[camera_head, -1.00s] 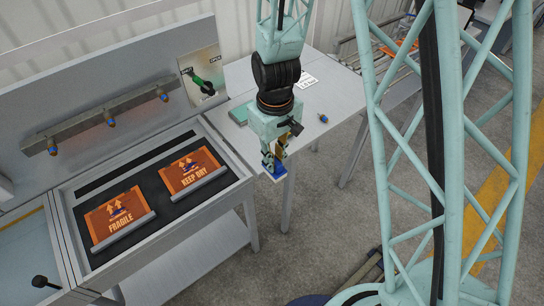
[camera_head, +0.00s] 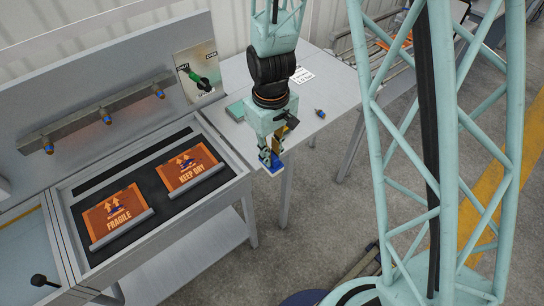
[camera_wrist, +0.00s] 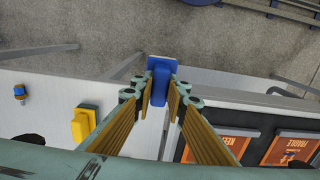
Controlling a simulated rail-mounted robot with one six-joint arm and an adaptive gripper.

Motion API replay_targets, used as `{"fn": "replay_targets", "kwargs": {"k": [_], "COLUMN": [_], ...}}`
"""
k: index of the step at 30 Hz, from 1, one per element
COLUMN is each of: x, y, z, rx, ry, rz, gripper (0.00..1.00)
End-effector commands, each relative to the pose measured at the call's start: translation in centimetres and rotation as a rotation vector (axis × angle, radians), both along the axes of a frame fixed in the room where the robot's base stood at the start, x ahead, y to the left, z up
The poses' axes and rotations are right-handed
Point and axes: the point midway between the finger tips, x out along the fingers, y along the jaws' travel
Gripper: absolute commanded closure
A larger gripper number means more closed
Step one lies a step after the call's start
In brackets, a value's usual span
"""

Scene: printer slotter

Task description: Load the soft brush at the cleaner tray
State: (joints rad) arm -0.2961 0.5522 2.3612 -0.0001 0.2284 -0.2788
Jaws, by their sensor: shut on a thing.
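My gripper (camera_head: 272,158) is shut on a blue piece (camera_wrist: 160,75), a flat plate with a narrower stem between the fingers. It is probably the soft brush, but no bristles can be made out. In the head view the blue piece (camera_head: 266,157) hangs below the gripper, in front of the side table's near edge. The gripper also shows in the wrist view (camera_wrist: 160,95), with the grey floor beyond the held piece. I cannot tell which part is the cleaner tray.
A bench with a dark bed (camera_head: 150,187) holds two orange stencils, FRAGILE (camera_head: 115,215) and KEEP DRY (camera_head: 188,168). A rail (camera_head: 95,120) with several nozzles is above it. The side table (camera_head: 330,90) carries a small orange-blue piece (camera_head: 320,113). The wrist view shows a yellow block (camera_wrist: 83,125).

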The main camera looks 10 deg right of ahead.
Motion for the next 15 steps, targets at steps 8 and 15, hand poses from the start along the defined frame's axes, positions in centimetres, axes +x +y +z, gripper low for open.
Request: {"fn": "replay_targets", "kwargs": {"k": [8, 15], "x": [4.1, 9.7], "y": [1.2, 2.8], "z": [0.0, 0.2], "rx": [0.0, 0.001], "ry": [-0.002, -0.001], "rz": [0.002, 0.004], "gripper": [0.95, 0.95]}}
